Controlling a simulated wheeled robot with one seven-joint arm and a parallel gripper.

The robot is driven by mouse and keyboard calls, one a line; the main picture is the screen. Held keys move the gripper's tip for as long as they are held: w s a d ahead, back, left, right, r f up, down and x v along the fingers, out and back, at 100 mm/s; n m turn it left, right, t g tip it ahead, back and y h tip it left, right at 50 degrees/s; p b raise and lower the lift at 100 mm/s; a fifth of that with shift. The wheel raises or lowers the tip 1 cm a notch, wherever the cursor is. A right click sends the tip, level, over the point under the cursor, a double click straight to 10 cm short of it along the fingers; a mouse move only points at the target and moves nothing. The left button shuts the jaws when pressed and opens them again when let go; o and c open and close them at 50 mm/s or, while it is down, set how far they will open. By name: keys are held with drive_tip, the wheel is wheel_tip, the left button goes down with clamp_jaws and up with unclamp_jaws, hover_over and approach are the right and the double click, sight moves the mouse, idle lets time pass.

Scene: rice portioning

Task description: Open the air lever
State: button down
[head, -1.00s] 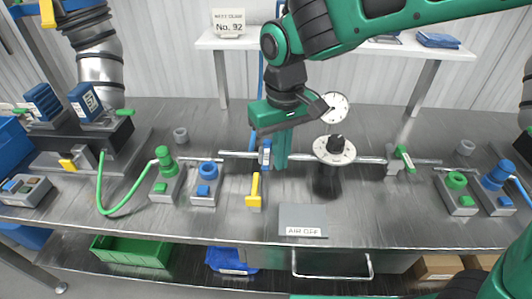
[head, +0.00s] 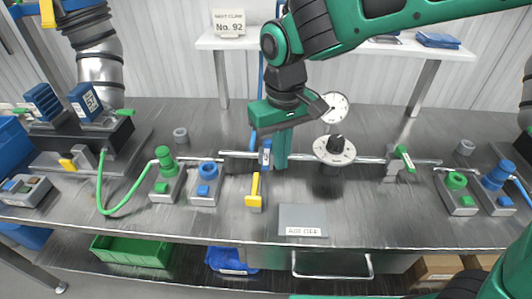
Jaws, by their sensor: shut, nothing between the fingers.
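My green gripper (head: 282,160) is shut and empty. It points down at the metal air pipe in the middle of the bench, just right of an upright blue lever handle (head: 265,155). I cannot tell whether its fingers touch the handle or the pipe. A grey sign (head: 303,216) on the bench reads "AIR OFF". No label in view shows which lever is the air lever.
A round white dial with a black knob (head: 334,148) stands right of my gripper, with a gauge (head: 336,107) behind. A green lever (head: 404,158) sits on the pipe farther right. Green and blue fittings stand on both sides. The bench front around the sign is mostly clear.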

drive_tip(key=shift+a, duration=0.1)
drive_tip(key=shift+a, duration=2.1)
drive_tip(key=shift+w+a, duration=0.2)
drive_tip(key=shift+a, duration=0.35)
drive_tip(key=shift+w+a, duration=0.15)
drive_tip(key=shift+a, duration=0.4)
